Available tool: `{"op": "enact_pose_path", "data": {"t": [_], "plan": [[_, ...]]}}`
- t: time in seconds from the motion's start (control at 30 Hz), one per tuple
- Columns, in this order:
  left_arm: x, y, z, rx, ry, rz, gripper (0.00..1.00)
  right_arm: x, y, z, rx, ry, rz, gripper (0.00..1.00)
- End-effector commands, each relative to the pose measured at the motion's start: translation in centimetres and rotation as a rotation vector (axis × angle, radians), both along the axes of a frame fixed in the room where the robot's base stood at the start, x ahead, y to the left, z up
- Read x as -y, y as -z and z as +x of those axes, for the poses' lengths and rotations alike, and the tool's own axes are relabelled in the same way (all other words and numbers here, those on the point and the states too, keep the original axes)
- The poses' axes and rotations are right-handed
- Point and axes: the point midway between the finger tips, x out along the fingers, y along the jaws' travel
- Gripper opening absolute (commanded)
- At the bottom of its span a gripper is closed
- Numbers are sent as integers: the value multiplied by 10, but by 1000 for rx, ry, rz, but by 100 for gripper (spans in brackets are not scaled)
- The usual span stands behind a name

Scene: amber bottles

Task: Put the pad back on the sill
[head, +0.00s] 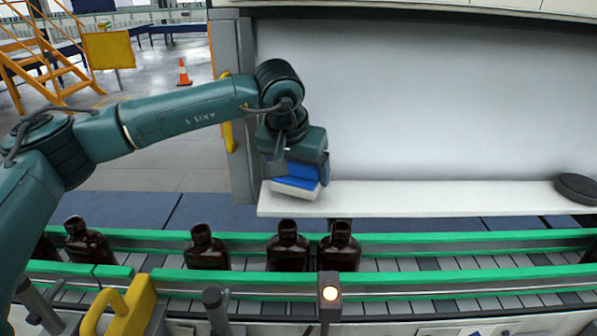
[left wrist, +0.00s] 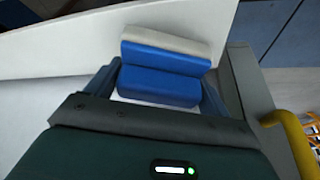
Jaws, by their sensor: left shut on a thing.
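The pad (head: 296,188) is a small block with a blue body and a pale grey-white layer. My left gripper (head: 298,168) points down and is shut on it, at the left end of the white sill (head: 430,198). In the left wrist view the pad (left wrist: 165,62) sits between the two fingers (left wrist: 160,84), its pale layer facing away from the palm. The sill (left wrist: 60,45) shows behind it. The pad overlaps the sill's left end; I cannot tell whether it touches the surface. My right gripper is not in view.
A dark round disc (head: 577,188) lies at the sill's right end; the sill between is clear. Below, several amber bottles (head: 288,248) stand on a conveyor with green rails (head: 420,276). A grey post (head: 236,120) with a yellow handle (head: 229,138) stands left of the gripper.

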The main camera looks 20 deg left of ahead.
Motion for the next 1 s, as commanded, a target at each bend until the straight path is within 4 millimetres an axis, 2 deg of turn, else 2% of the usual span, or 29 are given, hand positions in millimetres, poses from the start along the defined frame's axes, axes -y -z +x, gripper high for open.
{"op": "enact_pose_path", "data": {"t": [0.13,0.47,0.5,0.7,1.0], "plan": [[-1,15,0,0,0,0,60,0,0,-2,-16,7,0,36],[0,21,0,1,0,-1,60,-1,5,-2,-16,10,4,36],[-1,19,0,1,0,-1,84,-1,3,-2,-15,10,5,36],[-1,19,0,0,0,0,100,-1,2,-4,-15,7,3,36],[-1,12,0,1,0,0,100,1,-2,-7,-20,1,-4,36]]}}
